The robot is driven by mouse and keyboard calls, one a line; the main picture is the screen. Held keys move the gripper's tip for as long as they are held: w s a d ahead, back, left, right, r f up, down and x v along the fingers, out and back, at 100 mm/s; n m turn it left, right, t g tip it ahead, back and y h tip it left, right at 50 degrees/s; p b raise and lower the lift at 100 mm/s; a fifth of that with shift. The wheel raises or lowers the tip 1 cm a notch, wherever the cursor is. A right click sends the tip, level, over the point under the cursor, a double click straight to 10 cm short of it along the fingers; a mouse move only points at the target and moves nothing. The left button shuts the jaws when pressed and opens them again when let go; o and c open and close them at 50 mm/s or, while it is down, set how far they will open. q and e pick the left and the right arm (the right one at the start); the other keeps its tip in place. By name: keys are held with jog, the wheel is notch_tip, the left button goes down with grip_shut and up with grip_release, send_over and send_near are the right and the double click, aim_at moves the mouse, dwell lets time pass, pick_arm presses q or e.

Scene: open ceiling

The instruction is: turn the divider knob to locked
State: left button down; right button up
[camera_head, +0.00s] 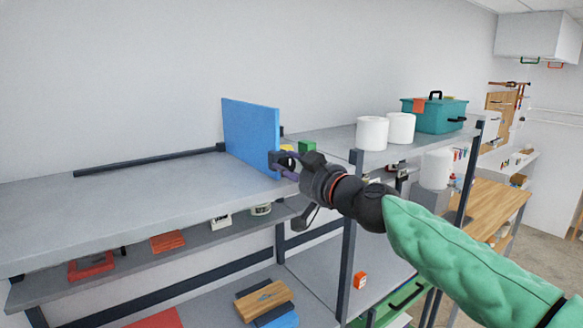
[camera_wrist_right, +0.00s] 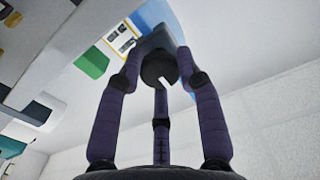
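The blue divider panel (camera_head: 250,135) stands upright on the grey upper shelf in the head view. A dark knob (camera_wrist_right: 160,69) with a white mark on its face shows in the wrist view, in front of a dark block on the blue panel (camera_wrist_right: 163,14). My right gripper (camera_head: 287,169) reaches the panel's near right edge in the head view. In the wrist view its purple fingers (camera_wrist_right: 159,72) stand around the knob, one on each side and one below. I cannot tell whether they press on it. My left gripper is out of view.
A dark shelf post (camera_head: 348,255) stands below my right gripper.

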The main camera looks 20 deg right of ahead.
jog(key=shift+m, duration=0.4)
jog(key=m, duration=1.6)
jog(key=shift+f+m, duration=0.1)
jog(key=shift+m, duration=0.2)
dwell(0.5)
jog(key=o, duration=1.1)
jog(key=shift+o, duration=0.2)
jog(key=v, duration=1.2)
